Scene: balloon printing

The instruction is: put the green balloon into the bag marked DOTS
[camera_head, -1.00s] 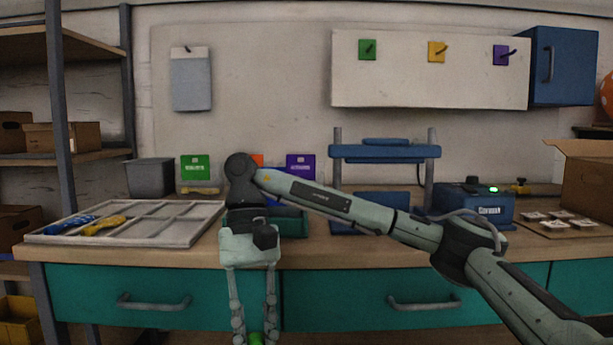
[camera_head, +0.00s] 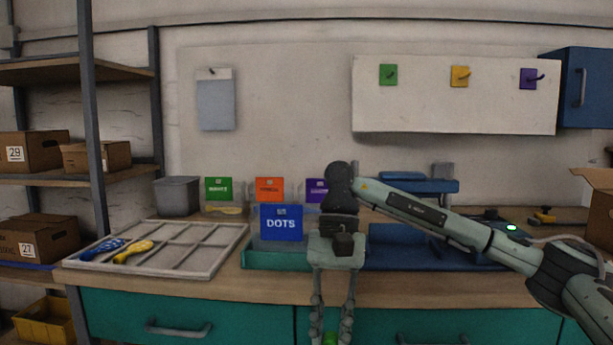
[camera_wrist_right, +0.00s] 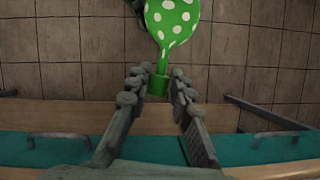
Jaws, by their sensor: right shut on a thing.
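The green balloon with white dots (camera_wrist_right: 172,22) hangs from my right gripper (camera_wrist_right: 158,84). The gripper is shut on its green neck, and the balloon is clear of the table front, over the floor. In the head view my right gripper (camera_head: 331,325) points down in front of the drawers, with only a bit of green (camera_head: 330,339) showing at the bottom edge. The blue bag marked DOTS (camera_head: 281,223) stands upright in a teal holder (camera_head: 262,258) on the table, left of and beyond my right gripper. My left gripper is not in view.
A divided tray (camera_head: 205,265) at the left holds a blue and a yellow dotted balloon (camera_head: 132,251). Green (camera_head: 218,189), orange (camera_head: 269,189) and purple labels (camera_head: 316,190) stand behind the bag. A grey bin (camera_head: 177,196) is at the back left.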

